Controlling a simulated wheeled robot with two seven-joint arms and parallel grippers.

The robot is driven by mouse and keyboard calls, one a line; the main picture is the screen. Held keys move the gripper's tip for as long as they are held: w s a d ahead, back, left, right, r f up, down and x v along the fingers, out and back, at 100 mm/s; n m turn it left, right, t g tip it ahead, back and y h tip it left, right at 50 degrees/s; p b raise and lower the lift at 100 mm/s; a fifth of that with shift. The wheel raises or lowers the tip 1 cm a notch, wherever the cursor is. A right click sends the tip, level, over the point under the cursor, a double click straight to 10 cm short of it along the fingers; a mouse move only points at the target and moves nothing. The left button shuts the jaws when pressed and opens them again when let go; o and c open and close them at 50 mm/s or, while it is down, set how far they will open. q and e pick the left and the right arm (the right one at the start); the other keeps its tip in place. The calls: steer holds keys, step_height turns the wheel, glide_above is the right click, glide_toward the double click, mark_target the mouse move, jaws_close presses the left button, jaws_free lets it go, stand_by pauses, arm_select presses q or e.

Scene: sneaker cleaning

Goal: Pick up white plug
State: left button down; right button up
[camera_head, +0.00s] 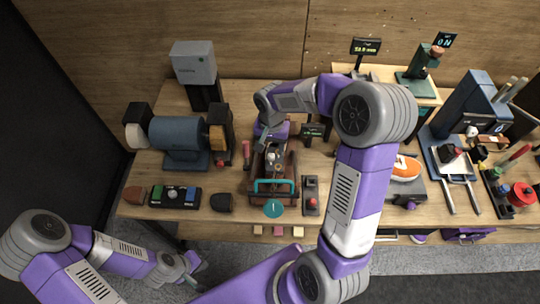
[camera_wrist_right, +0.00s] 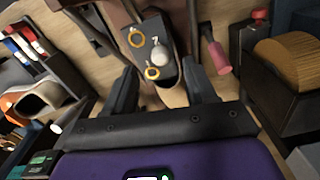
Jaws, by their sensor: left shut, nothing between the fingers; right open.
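A small white, rounded piece (camera_wrist_right: 162,56), which looks like the white plug, sits on a dark block in the right wrist view, beside yellow-orange rings. A small pale piece (camera_head: 271,156) shows near the same spot in the head view; I cannot tell if it is the plug. My right gripper (camera_wrist_right: 160,68) is open, its two dark fingers to either side of the block's near end. The white piece is ahead, between the finger lines, not gripped. In the head view my right gripper (camera_head: 267,139) reaches over the brown fixture. My left gripper (camera_head: 192,268) is shut and empty, low in front of the bench.
The brown fixture (camera_head: 256,189) with a teal handle (camera_head: 274,185) stands mid-bench. A blue bench grinder (camera_head: 182,140) is left of it, an orange sneaker (camera_head: 405,168) right. A red-handled tool (camera_wrist_right: 217,56) lies close to the right finger.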

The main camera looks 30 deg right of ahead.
mark_target(271, 155)
step_height(271, 155, down, 4)
steer(key=shift+f, duration=0.2)
steer(key=shift+c, duration=0.5)
jaws_close()
